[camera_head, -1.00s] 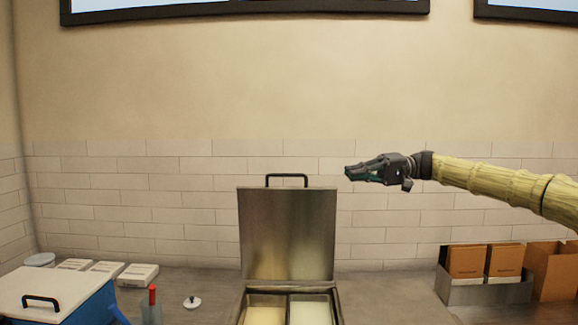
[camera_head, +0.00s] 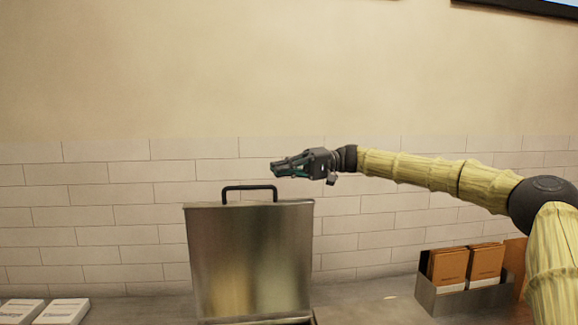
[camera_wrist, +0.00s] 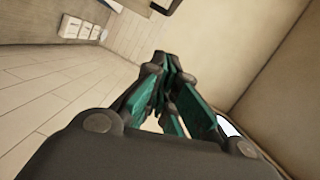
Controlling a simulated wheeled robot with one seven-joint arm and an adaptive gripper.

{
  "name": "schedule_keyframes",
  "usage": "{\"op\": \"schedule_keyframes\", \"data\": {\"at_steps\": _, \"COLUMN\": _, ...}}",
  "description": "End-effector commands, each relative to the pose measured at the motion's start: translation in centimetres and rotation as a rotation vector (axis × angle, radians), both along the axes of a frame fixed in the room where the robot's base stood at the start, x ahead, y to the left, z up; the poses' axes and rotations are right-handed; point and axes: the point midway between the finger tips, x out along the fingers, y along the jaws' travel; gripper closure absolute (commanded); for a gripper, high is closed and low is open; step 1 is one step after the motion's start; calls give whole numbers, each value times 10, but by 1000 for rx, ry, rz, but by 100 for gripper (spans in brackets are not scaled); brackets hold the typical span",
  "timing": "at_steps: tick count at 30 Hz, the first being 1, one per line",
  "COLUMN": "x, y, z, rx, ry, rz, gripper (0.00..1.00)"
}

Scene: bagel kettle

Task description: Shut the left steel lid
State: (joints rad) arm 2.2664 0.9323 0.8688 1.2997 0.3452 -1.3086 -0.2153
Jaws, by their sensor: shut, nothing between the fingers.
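The steel lid (camera_head: 250,258) stands upright and open in the head view, left of the middle. Its dark handle (camera_head: 249,189) is on the top edge. Only one steel lid shows, and its lower edge is near the bottom of the picture. My gripper (camera_head: 275,170) is shut and empty. In the picture it is just above and right of the handle, pointing left, with a gap between them. The wrist view shows the closed fingers (camera_wrist: 163,62) but neither lid nor handle.
White boxes (camera_head: 62,311) lie on the counter at lower left. A steel holder (camera_head: 460,299) with brown packets (camera_head: 448,268) stands at right. The tiled wall (camera_head: 110,225) is behind. White boxes also show in the wrist view (camera_wrist: 70,27).

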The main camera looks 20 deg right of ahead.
Motion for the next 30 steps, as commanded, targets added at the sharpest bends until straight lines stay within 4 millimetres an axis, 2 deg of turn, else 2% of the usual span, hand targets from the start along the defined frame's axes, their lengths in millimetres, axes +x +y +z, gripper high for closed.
{"op": "schedule_keyframes", "data": {"at_steps": 10, "x": 1, "y": 56, "z": -1, "rx": 0, "ry": 2, "rz": 0, "gripper": 100}}
{"op": "schedule_keyframes", "data": {"at_steps": 19, "x": -28, "y": 63, "z": -9, "rx": 2, "ry": 2, "rz": -2, "gripper": 100}}
{"op": "schedule_keyframes", "data": {"at_steps": 30, "x": -36, "y": 65, "z": -14, "rx": 0, "ry": 0, "rz": -3, "gripper": 100}}
